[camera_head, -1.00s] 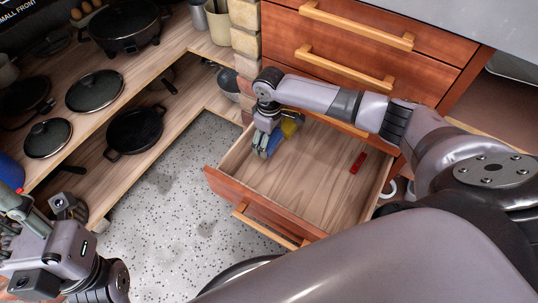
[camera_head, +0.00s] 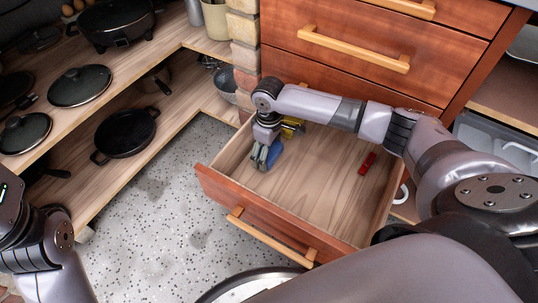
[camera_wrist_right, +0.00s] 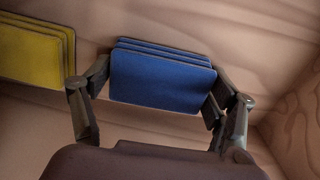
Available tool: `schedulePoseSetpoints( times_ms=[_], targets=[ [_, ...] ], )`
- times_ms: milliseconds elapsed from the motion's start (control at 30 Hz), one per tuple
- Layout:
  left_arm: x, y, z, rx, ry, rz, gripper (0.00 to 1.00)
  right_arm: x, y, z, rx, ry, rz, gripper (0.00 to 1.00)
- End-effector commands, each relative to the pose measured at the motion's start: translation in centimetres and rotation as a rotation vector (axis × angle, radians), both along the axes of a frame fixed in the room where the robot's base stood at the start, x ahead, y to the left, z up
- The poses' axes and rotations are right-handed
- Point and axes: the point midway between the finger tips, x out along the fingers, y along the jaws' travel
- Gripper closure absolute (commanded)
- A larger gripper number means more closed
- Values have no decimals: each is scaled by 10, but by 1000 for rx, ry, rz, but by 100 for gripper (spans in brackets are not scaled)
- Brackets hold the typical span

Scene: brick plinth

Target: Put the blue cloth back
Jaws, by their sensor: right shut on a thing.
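The blue cloth (camera_head: 275,153) is a folded stack in the left part of an open wooden drawer (camera_head: 320,195). My right gripper (camera_head: 264,160) reaches down into the drawer and is shut on the blue cloth. In the right wrist view the blue cloth (camera_wrist_right: 162,82) sits between the two fingers, its layered edge showing at the top. I cannot tell whether it touches the drawer floor. My left gripper is out of view; only my left arm shows at the lower left.
A yellow folded cloth (camera_head: 291,127) lies behind the blue one in the drawer, also in the wrist view (camera_wrist_right: 35,50). A red object (camera_head: 367,163) lies at the drawer's right. The drawer's middle is bare. Shelves with pans (camera_head: 126,134) stand at left; a brick pillar (camera_head: 243,60) stands behind.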

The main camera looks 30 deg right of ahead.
Motion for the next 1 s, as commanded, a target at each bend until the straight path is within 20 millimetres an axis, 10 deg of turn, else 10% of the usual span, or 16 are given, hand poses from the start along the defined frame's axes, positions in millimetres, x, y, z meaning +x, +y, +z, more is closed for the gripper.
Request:
schedulePoseSetpoints(
  times_ms=[367, 400, 1000],
  targets=[
    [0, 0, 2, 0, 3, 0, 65, 0, 0, -2, 0, 2, -1, 47],
    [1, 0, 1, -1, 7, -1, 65, -1, 0, -3, 0, 2, -1, 20],
    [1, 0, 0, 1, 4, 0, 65, 0, 0, -3, -1, 1, -1, 1]
  ],
)
